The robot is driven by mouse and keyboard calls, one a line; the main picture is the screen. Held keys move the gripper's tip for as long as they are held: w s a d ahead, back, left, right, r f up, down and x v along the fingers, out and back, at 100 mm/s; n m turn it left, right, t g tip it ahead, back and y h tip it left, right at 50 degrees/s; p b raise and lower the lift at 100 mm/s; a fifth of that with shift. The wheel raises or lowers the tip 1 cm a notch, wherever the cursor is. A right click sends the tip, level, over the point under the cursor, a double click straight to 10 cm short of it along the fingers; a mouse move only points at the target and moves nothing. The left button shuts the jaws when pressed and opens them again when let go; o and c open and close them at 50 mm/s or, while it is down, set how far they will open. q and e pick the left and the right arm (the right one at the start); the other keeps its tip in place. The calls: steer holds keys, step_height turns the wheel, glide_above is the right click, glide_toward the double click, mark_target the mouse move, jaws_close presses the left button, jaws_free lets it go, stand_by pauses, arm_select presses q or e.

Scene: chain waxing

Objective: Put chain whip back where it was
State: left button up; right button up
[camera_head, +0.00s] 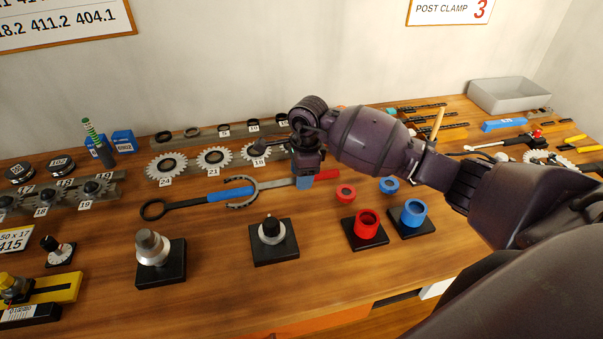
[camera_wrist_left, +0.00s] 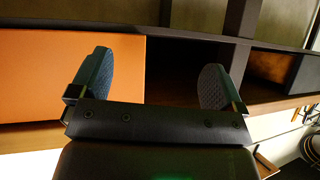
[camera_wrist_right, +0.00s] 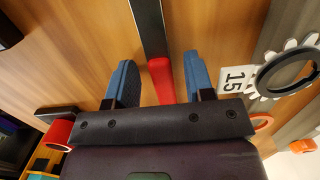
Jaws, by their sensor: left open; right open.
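A tool with a red handle (camera_head: 326,175), a grey bar and a curved, chain-like end (camera_head: 243,203) lies on the workbench; it looks like the chain whip. My right gripper (camera_head: 304,182) is open over it near where bar meets handle. In the right wrist view, the red handle (camera_wrist_right: 161,80) runs between the open fingers (camera_wrist_right: 158,82), with gaps on both sides; whether the fingers are around or above it is unclear. My left gripper (camera_wrist_left: 155,82) is open and empty, facing an orange panel (camera_wrist_left: 70,80) and a dark recess; it is out of the head view.
A black ring-ended tool with a blue handle (camera_head: 230,193) lies just left of the chain whip. Sprockets (camera_head: 213,158) stand behind. Black-based posts (camera_head: 273,242), a red cup (camera_head: 367,225) and a blue cup (camera_head: 412,214) stand in front.

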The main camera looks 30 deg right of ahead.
step_height(320, 180, up, 12)
steer(key=d, duration=0.1)
steer(key=shift+s+r, duration=0.15)
stand_by(0.3)
stand_by(0.5)
